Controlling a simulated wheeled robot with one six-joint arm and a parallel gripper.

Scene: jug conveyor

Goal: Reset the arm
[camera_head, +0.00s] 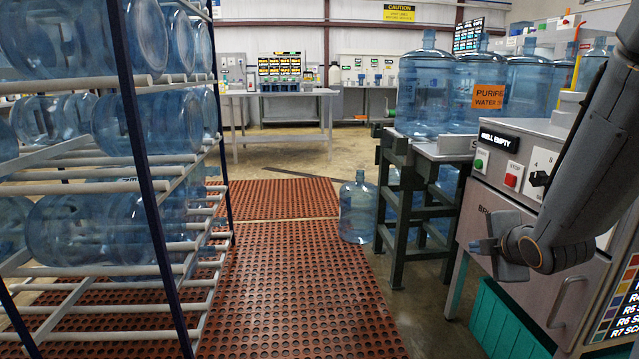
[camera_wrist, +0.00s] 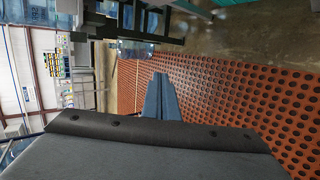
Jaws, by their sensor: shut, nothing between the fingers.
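My arm comes in from the right edge in the head view, bent downward. My gripper (camera_head: 482,246) is at its lower end, in front of the grey machine cabinet (camera_head: 500,222), and points left. In the wrist view my gripper's fingers (camera_wrist: 161,98) are together with nothing between them. Past them the wrist view shows the perforated red-brown mat and the floor. Whether the gripper touches the cabinet front cannot be told.
A rack of blue jugs (camera_head: 140,170) stands at the left. Jugs (camera_head: 425,90) stand on a green-legged conveyor (camera_head: 395,190) at the right; one jug (camera_head: 358,208) is on the floor. The red-brown mat (camera_head: 290,280) between is clear. A teal crate (camera_head: 510,325) sits below the cabinet.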

